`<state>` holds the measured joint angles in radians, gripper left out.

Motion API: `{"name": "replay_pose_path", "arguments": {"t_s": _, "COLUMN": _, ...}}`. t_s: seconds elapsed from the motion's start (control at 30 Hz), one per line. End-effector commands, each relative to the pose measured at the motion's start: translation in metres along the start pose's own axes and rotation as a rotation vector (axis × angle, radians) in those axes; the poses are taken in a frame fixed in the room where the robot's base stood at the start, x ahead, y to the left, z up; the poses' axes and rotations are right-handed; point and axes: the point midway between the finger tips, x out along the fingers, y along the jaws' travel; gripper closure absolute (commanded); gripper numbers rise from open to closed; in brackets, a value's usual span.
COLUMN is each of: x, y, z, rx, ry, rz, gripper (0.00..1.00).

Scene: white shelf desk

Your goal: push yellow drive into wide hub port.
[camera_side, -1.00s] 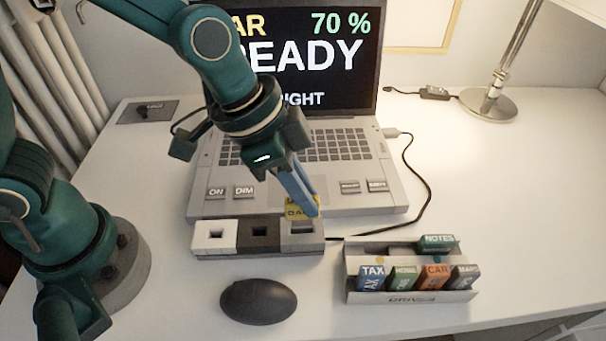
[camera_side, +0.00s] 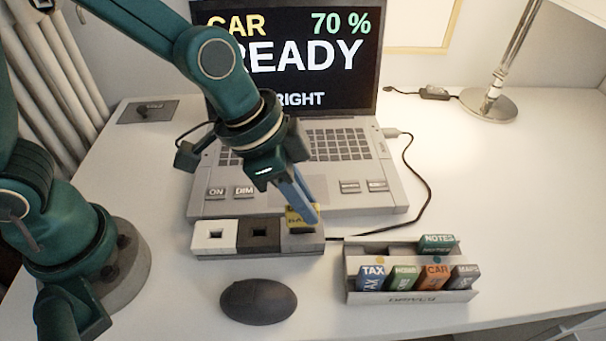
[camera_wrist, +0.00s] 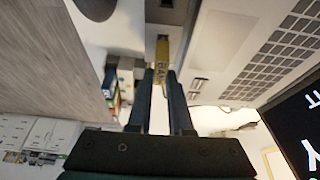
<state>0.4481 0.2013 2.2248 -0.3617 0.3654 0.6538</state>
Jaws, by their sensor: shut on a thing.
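My gripper (camera_side: 308,213) is shut on the yellow drive (camera_side: 296,219). The drive stands roughly upright at the right-hand port of the hub, and its lower end covers the port opening. I cannot tell how deep it sits. The hub (camera_side: 280,248) is a low block with a white left part, a dark middle part and a grey right part. The left and middle ports are empty. In the wrist view, the yellow drive (camera_wrist: 161,62) shows between the tips of my gripper (camera_wrist: 161,76), with the hub (camera_wrist: 166,12) beyond it.
A rack (camera_side: 412,297) at right holds several labelled drives. A dark mouse (camera_side: 258,301) lies in front of the hub. The laptop (camera_side: 350,200) stands close behind, its screen reading "CAR 70 % READY". A cable (camera_side: 428,190) curves around its right side.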

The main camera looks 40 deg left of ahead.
Motion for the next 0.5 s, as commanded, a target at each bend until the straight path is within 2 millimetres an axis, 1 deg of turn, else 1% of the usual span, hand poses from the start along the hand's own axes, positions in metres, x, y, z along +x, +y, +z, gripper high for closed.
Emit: {"name": "replay_pose_path", "arguments": {"t_s": 0.5, "x": 0.012, "y": 0.001, "z": 0.005, "rx": 0.000, "ry": 0.000, "rz": 0.003, "gripper": 1.00}}
